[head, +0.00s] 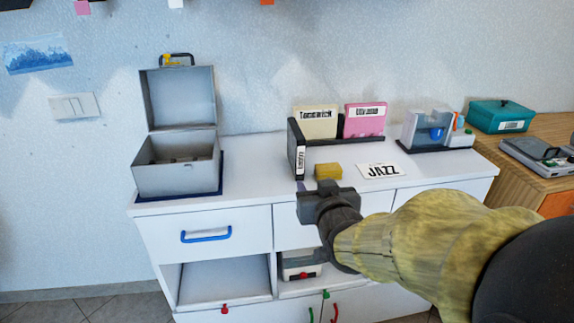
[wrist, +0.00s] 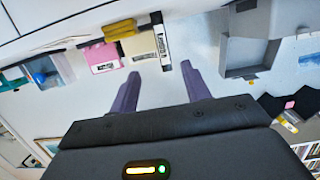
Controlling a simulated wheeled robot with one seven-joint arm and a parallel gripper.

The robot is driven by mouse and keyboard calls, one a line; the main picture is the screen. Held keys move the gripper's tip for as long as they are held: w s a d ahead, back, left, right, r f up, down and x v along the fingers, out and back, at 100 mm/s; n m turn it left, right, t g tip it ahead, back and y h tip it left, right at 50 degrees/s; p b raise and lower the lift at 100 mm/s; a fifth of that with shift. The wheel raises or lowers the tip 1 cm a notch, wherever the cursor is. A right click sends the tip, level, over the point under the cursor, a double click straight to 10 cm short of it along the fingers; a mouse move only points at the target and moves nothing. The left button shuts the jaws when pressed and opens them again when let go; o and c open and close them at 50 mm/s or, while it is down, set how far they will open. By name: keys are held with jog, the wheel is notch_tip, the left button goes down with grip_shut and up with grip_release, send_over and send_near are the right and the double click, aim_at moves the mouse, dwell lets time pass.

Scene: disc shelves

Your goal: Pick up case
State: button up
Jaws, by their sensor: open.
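A dark rack (head: 352,141) on the white cabinet holds a cream case (head: 316,124) and a pink case (head: 365,121), both upright with labels on top. A narrow dark case or panel with a white spine label (head: 300,164) stands at the rack's left end. The wrist view, turned upside down, also shows the cream case (wrist: 141,46), the pink case (wrist: 103,56) and the white label (wrist: 160,46). My gripper (head: 322,193) is open and empty in front of the cabinet top, apart from the cases. Its two fingers (wrist: 158,88) show spread in the wrist view.
An open grey metal box (head: 176,180) stands left on the cabinet. A yellow block (head: 328,172) and a JAZZ card (head: 382,171) lie before the rack. A clear-sided device (head: 432,130) stands right. The top between the box and rack is clear.

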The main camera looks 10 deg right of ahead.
jog(key=f+t+b, duration=0.1)
jog(key=b, duration=0.2)
jog(key=f+t+b, duration=0.1)
jog(key=b, duration=0.2)
jog(key=shift+a+f+t, duration=0.2)
jog(key=shift+f+t, duration=0.1)
jog(key=shift+f, duration=0.1)
jog(key=shift+r, duration=0.15)
jog(key=shift+w+p, duration=0.15)
jog(key=shift+p, duration=0.25)
jog(key=w+p, duration=0.6)
jog(key=p, duration=0.6)
jog(key=shift+w+r, duration=0.2)
jog(key=shift+w, duration=0.2)
jog(key=shift+w+p, duration=0.1)
jog(key=shift+p, duration=0.55)
